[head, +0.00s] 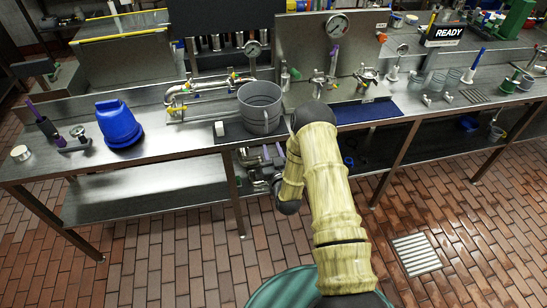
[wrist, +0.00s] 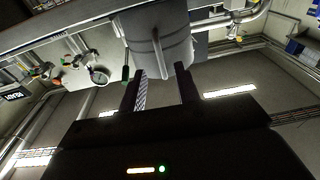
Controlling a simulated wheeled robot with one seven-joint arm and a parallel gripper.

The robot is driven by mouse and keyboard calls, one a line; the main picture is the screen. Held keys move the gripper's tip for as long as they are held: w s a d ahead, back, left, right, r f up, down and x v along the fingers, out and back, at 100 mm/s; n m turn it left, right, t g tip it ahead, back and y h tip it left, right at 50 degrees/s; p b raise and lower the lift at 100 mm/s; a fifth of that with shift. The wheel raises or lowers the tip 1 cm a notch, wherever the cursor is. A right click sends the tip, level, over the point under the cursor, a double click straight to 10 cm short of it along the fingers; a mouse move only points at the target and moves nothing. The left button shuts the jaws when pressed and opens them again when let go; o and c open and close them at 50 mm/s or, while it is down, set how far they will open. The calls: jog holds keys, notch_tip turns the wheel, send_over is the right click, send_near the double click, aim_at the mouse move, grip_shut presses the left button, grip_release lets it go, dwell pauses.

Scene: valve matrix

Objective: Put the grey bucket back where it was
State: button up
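The grey bucket (head: 260,108) stands upright on the steel bench, at the edge of a dark mat (head: 236,133). It has a handle on the side facing me. In the wrist view the bucket (wrist: 155,35) is at the top, with its handle strip just ahead of the fingertips.
A blue container (head: 119,125) stands to the left on the bench. A small white block (head: 219,128) sits on the mat. Pipework (head: 190,97) lies behind. A blue mat (head: 367,111) and valve fittings (head: 366,78) are to the right. The bench edge is between me and them.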

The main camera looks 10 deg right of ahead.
jog(key=s, duration=0.2)
jog(key=shift+s+f, duration=0.1)
jog(key=shift+s, duration=0.2)
dwell(0.3)
notch_tip(320, 180, up, 8)
jog(key=s+r+n+g, duration=0.1)
jog(key=s+g, duration=0.1)
jog(key=g, duration=0.6)
jog(key=s+r+g, duration=0.3)
jog(key=s+g, duration=0.1)
jog(key=s, duration=0.8)
jog(key=s+r+m+g, duration=0.1)
jog(key=s+r+g, duration=0.3)
jog(key=s, duration=0.9)
jog(key=shift+r+g, duration=0.3)
